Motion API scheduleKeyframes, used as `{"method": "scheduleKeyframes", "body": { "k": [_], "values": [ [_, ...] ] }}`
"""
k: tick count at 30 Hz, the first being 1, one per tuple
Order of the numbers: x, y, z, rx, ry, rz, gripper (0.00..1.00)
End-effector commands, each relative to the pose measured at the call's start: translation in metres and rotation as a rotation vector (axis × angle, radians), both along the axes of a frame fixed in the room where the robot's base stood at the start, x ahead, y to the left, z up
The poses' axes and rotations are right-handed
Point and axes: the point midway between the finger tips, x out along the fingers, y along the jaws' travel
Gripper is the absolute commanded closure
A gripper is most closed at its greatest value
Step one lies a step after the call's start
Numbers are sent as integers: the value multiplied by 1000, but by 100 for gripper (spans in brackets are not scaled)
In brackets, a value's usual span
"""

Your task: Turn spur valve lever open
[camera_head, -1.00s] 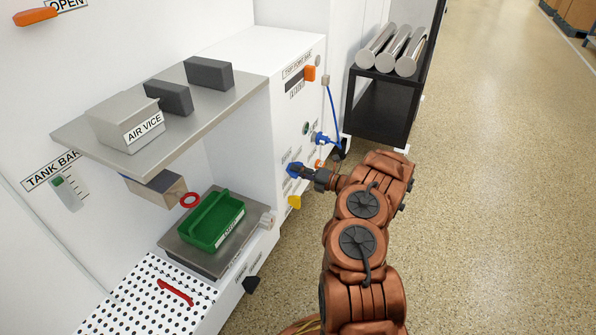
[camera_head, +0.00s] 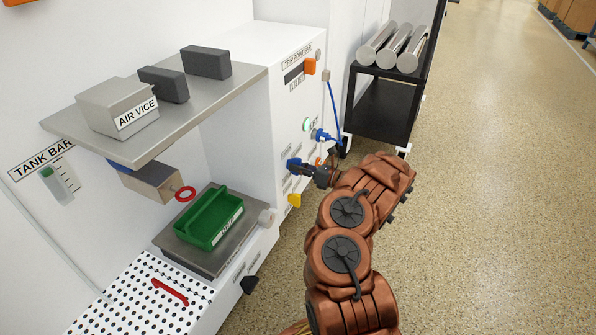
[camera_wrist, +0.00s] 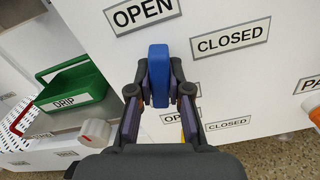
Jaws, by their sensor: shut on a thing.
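A blue lever (camera_head: 293,164) sits on the white cabinet front in the head view. My gripper (camera_head: 305,169) is shut on it. In the wrist view the blue lever (camera_wrist: 159,75) stands upright between the two fingertips of my gripper (camera_wrist: 159,83). Its upper end lies between an OPEN label (camera_wrist: 142,13) on the left and a CLOSED label (camera_wrist: 231,38) on the right. The lever's pivot is hidden, and no name for this valve is readable.
A yellow lever (camera_head: 294,200) is just below, and a blue fitting with a hose (camera_head: 322,135) is above right. A green lamp (camera_head: 306,124) glows on the panel. A green tray (camera_head: 209,220) stands left. A black rack with metal cylinders (camera_head: 382,105) stands behind. Floor at right is clear.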

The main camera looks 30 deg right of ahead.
Motion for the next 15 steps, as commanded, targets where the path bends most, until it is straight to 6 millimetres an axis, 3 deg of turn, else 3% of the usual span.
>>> {"method": "scheduleKeyframes", "body": {
  "k": [15],
  "values": [
    [1, 0, 1, -226, -139, -2, 100]
  ]
}}
